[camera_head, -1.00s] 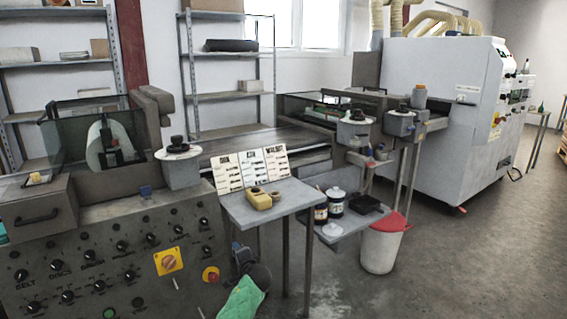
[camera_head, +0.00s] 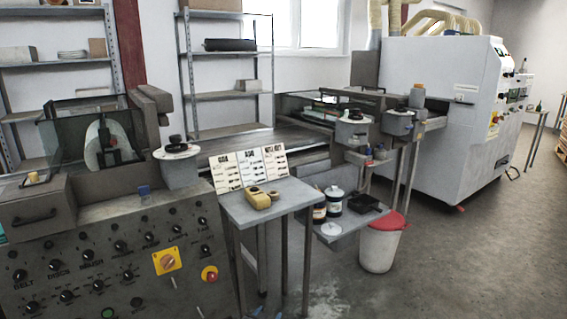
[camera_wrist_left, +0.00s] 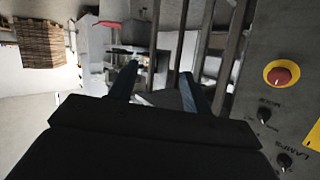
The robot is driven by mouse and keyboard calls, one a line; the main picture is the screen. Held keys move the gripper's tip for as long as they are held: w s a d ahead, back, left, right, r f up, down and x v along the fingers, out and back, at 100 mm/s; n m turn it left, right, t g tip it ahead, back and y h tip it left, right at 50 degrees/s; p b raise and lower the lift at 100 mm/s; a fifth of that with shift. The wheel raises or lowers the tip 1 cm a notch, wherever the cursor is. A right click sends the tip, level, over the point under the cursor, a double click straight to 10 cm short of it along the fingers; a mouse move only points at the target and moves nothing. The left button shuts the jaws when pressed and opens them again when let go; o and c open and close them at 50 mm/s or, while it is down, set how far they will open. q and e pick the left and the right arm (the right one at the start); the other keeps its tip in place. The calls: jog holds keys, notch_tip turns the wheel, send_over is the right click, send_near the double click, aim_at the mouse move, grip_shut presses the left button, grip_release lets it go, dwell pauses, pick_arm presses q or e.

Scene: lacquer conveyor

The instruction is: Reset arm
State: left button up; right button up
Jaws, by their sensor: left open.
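My left gripper shows only as bluish fingertips (camera_head: 268,312) at the bottom edge of the head view, below the small side table. In the left wrist view, the two fingers (camera_wrist_left: 158,88) stand apart with nothing held between them. The rest of my left arm is out of the head view. My right gripper is in neither view.
The control panel (camera_head: 110,255) is at the left, with a red stop button (camera_head: 209,273) that also shows close at the right of the wrist view (camera_wrist_left: 281,75). The small table (camera_head: 262,208) holds yellow and tan items. A white bin (camera_head: 379,250) with a red top stands right.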

pick_arm(q)
jog(key=s+f+n+g, duration=0.1)
jog(key=s+f+g, duration=0.1)
jog(key=s+f, duration=1)
jog(key=s+f+n+g, duration=0.15)
jog(key=s+f, duration=0.55)
jog(key=s, duration=1.1)
jog(key=s+f+g, duration=0.3)
jog(key=s+f, duration=0.6)
jog(key=s, duration=0.6)
jog(key=a+r+g+p, duration=0.1)
jog(key=a+r+p, duration=0.2)
jog(key=r, duration=0.9)
jog(key=s+a+r+g+y+p, duration=0.1)
jog(key=r+p, duration=0.4)
jog(key=r, duration=0.8)
jog(key=a+r+g+y+p, duration=0.1)
jog(key=a+r+p, duration=0.4)
jog(key=r, duration=0.7)
jog(key=shift+s+r+g, duration=0.25)
jog(key=shift+g, duration=0.6)
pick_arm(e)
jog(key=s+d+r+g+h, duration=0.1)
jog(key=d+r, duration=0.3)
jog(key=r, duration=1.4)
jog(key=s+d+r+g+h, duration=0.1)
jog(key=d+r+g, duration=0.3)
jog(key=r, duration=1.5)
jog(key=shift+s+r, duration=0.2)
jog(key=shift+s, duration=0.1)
